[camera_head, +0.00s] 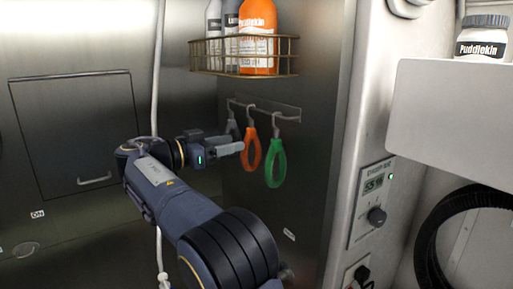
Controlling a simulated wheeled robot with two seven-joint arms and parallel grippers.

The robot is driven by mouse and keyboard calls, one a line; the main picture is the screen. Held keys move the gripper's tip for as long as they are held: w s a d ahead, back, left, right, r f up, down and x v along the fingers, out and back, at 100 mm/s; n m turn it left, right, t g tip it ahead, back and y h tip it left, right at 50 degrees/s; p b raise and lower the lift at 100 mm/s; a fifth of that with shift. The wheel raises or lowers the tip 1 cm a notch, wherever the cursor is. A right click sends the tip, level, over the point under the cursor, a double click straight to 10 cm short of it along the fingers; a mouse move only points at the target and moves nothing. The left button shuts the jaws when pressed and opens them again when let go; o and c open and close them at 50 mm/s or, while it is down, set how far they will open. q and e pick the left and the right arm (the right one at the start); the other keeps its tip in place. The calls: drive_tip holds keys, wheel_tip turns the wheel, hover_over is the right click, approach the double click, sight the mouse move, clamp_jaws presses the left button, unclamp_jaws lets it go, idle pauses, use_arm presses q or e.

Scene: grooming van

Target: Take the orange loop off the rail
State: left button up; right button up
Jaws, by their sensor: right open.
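The orange loop (257,150) hangs from the middle hook of the rail (288,109) on the steel wall. A green loop (282,165) hangs from the hook to its right. A grey loop (233,127) hangs to its left, partly hidden behind my gripper. My right gripper (238,147) is open, its fingers pointing right, with the tips at the left side of the orange loop. I cannot tell whether they touch it. My left gripper is out of view.
A wire basket (245,66) with several bottles, one of them orange (257,35), is fixed above the rail. A control panel (374,200) is on the pillar to the right. A pale shelf (450,125) holds a jar (483,40). A hose (430,235) curves below it.

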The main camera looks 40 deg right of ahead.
sight(247, 138)
drive_tip(key=d+p, duration=0.1)
drive_tip(key=d, duration=0.1)
drive_tip(key=s+d+p, duration=0.1)
drive_tip(key=d+r+p, duration=0.1)
drive_tip(key=d, duration=0.1)
drive_tip(key=shift+s+d, duration=0.2)
drive_tip(key=shift+d, duration=0.1)
drive_tip(key=shift+d+f, duration=0.2)
drive_tip(key=shift+d, duration=0.15)
drive_tip(key=shift+c, duration=0.2)
clamp_jaws()
